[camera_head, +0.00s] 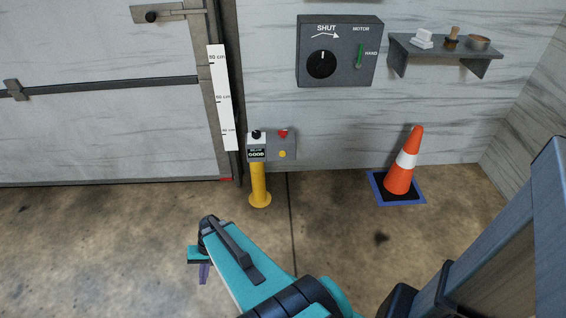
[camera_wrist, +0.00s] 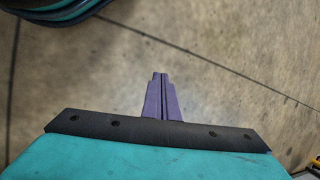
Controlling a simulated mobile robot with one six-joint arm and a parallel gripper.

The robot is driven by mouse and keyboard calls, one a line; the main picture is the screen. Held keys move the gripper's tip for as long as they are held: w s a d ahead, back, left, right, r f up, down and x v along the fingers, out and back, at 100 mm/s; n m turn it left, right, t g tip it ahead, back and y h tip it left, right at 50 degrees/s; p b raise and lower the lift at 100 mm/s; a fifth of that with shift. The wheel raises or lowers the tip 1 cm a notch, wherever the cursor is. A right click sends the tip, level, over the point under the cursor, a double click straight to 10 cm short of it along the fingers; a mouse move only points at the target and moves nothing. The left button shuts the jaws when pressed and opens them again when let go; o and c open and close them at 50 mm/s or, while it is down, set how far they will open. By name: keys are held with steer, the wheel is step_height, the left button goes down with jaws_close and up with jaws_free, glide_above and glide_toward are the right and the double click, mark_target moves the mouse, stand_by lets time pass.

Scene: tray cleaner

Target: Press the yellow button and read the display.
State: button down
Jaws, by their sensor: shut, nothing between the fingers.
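The yellow button (camera_head: 282,154) is a small round button low on a grey box on the wall, under a red button (camera_head: 283,133). The display (camera_head: 256,153) is on a small unit atop a yellow post (camera_head: 259,185), left of the grey box. It appears to read "GOOD", with a smaller line above too small to read surely. My gripper (camera_head: 204,274) is low over the floor, in front of and left of the post, well apart from the button. In the wrist view its purple fingers (camera_wrist: 160,80) are shut with nothing between them, over bare floor.
A larger wall panel (camera_head: 339,75) has a black knob and a green lever. A shelf (camera_head: 445,50) holds small items. An orange cone (camera_head: 403,165) stands on the floor at right. A door (camera_head: 110,120) is at left, beside a height scale (camera_head: 222,98). Floor before the post is clear.

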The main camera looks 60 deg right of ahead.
mark_target(283, 154)
steer(key=w+d+m+t+h+b, duration=0.1)
steer(key=w+d+m+t+b, duration=0.25)
steer(key=d, duration=0.55)
steer(key=w+d+m+t+b, duration=0.2)
steer(key=d+b, duration=0.2)
steer(key=d, duration=0.5)
steer(key=w+d+m+t+h+b, duration=0.1)
steer(key=w+d+m+t+b, duration=0.15)
steer(key=d, duration=0.75)
steer(key=s+d+r+m+t+h+b, duration=0.1)
steer(key=s+d+r+m+h+b, duration=0.1)
steer(key=d, duration=0.7)
steer(key=s+d+r+m+t+h+b, duration=0.1)
steer(key=s+d+r+m+h+b, duration=0.1)
steer(key=d, duration=0.7)
steer(key=s+d+r+m+t+h+b, duration=0.1)
steer(key=s+d+r+m+b, duration=0.3)
steer(key=d, duration=0.5)
steer(key=shift+s+d+t+h+b, duration=0.25)
steer(key=shift+s+t+h+b, duration=0.25)
steer(key=shift+s, duration=0.55)
steer(key=w+d+p, duration=0.1)
steer(key=w+d, duration=0.4)
steer(key=d, duration=0.2)
steer(key=shift+w+d, duration=0.15)
steer(key=shift+w+d, duration=0.2)
steer(key=shift+d, duration=0.05)
